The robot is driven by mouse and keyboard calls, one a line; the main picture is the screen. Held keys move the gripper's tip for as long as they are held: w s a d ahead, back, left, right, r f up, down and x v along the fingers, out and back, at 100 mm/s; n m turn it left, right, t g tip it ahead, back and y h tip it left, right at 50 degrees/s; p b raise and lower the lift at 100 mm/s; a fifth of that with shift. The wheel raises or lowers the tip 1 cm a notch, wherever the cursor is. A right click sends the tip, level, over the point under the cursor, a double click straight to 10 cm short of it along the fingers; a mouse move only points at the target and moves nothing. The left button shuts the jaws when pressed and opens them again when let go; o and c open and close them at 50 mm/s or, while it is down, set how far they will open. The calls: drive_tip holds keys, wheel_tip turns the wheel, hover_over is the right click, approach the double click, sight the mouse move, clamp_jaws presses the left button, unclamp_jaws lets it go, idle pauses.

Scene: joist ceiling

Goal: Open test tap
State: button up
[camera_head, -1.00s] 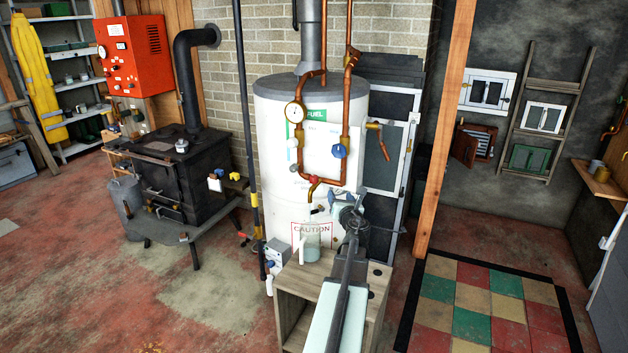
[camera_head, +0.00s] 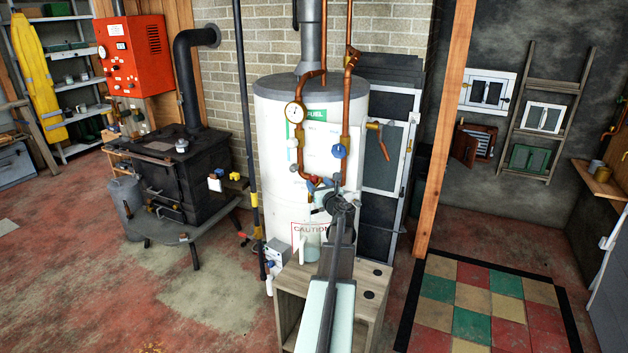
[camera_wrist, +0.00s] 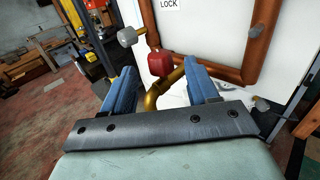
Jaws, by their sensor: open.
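The tap with a red handle (camera_wrist: 160,63) sits on a brass spout at the bottom of the copper pipe loop, on the front of the white tank (camera_head: 270,190). In the wrist view the red handle and the brass spout (camera_wrist: 152,98) show between the two blue fingers of my gripper (camera_wrist: 158,82). The fingers are apart, and I see no contact with the handle. In the head view my gripper (camera_head: 322,190) is in front of the lower pipe loop, and the arm hides most of the spout. The red handle (camera_head: 313,180) just shows there.
A clear jug (camera_head: 311,243) stands on the wooden stand (camera_head: 288,290) below. Copper pipes (camera_head: 345,100) with a gauge (camera_head: 294,112) and a blue valve (camera_head: 339,151) rise above. A grey knob (camera_wrist: 127,36) is left of the red handle.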

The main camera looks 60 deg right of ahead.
sight(317, 180)
drive_tip(key=shift+x, duration=2.45)
drive_tip(key=c, duration=0.9)
drive_tip(key=shift+d+y, duration=0.1)
drive_tip(key=shift+y, duration=0.2)
drive_tip(key=n+t+y, duration=0.2)
drive_tip(key=y, duration=0.1)
drive_tip(key=shift+d+n+t, duration=0.1)
drive_tip(key=shift+n+t, duration=0.2)
drive_tip(key=shift+n, duration=0.1)
drive_tip(key=shift+n+t+y, duration=0.5)
drive_tip(key=shift+n+y, duration=0.3)
drive_tip(key=shift+y, duration=0.3)
